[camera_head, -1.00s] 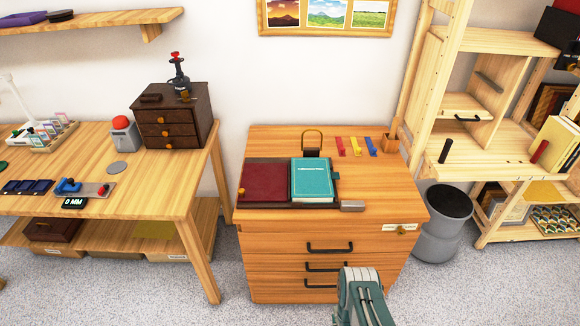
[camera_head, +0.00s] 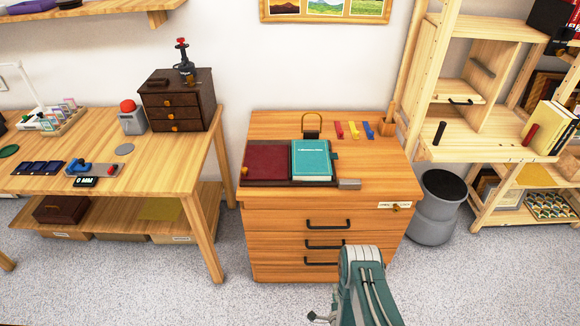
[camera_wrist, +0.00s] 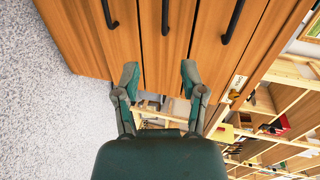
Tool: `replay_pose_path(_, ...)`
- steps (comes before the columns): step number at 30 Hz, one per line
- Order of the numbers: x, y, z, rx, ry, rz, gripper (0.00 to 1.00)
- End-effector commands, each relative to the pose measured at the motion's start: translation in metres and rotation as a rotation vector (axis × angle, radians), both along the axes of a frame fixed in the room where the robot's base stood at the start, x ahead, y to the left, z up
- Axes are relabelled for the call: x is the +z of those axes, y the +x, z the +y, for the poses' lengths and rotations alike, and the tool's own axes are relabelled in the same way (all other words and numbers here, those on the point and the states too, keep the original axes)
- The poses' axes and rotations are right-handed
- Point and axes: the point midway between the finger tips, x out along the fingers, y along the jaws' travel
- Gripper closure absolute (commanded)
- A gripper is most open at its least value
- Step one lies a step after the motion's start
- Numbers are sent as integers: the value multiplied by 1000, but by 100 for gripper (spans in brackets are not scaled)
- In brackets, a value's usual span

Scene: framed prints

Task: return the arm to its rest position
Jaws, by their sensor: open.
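My arm shows at the bottom of the head view, in front of the wooden drawer cabinet (camera_head: 290,240). Its gripper end lies low, partly cut off or hidden by my own arm there. In the wrist view, my gripper (camera_wrist: 160,80) is open, its two green fingers apart with nothing between them. The cabinet's drawer fronts (camera_wrist: 165,45) with black handles lie ahead of the fingers, the picture turned sideways. The fingers appear not to touch the cabinet, though the exact gap is hard to tell.
On the cabinet lie a teal book (camera_head: 312,160), a dark red folder (camera_head: 267,160) and coloured clips. A wooden table (camera_head: 160,180) stands left, a grey bin (camera_head: 436,205) and wooden shelf (camera_head: 470,150) right. Speckled floor (camera_head: 190,300) is clear in front.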

Motion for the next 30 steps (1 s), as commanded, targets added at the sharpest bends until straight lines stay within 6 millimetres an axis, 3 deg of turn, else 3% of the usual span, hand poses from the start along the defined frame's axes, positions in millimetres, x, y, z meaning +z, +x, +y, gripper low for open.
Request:
replay_pose_path(8,40,50,-1,23,-83,39,46)
replay_pose_path(11,65,75,-1,37,-131,63,46)
replay_pose_path(15,111,110,-2,66,-215,110,46)
replay_pose_path(21,182,146,-2,114,-334,179,46)
replay_pose_path(30,294,165,-1,200,-504,279,46)
